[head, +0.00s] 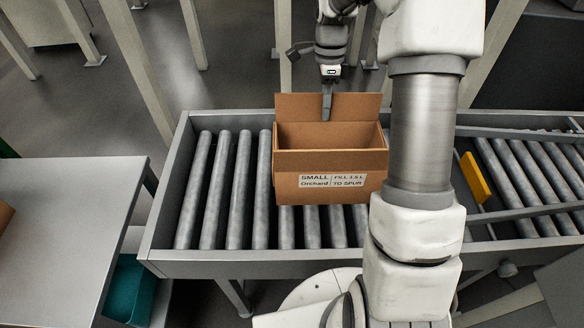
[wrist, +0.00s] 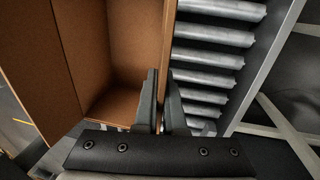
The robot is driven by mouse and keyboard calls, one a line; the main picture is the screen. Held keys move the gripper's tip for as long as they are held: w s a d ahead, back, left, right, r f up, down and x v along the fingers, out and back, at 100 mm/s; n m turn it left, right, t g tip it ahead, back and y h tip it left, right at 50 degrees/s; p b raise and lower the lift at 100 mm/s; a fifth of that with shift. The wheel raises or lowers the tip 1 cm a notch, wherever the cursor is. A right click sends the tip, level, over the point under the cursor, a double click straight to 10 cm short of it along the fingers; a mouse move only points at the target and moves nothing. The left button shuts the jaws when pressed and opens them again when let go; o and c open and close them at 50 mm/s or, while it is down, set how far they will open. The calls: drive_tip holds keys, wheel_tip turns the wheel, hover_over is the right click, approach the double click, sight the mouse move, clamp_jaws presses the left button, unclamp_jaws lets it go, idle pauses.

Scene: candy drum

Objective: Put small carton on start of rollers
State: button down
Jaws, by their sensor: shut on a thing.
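The small carton (head: 330,163) is an open brown cardboard box with a white label reading "SMALL" on its front. It is upright over the rollers (head: 238,190), right of their left end. I cannot tell whether its base touches them. My gripper (head: 327,112) is at the carton's far side, shut on its far wall. In the wrist view, the fingers (wrist: 164,100) pinch the wall of the carton (wrist: 125,60), whose inside looks empty. The rollers (wrist: 205,60) lie beyond that wall.
Several rollers at the conveyor's left end are bare. A grey table (head: 65,215) stands at left, with a teal bin (head: 132,290) below. A yellow bar (head: 475,177) is on the conveyor at right. Pale posts (head: 135,65) stand behind. My arm hides part of the conveyor.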

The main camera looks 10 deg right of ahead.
drive_tip(key=w+a+f, duration=0.7)
drive_tip(key=w+f, duration=0.2)
drive_tip(key=f, duration=0.1)
drive_tip(key=shift+f, duration=0.55)
drive_tip(key=c, duration=1)
unclamp_jaws()
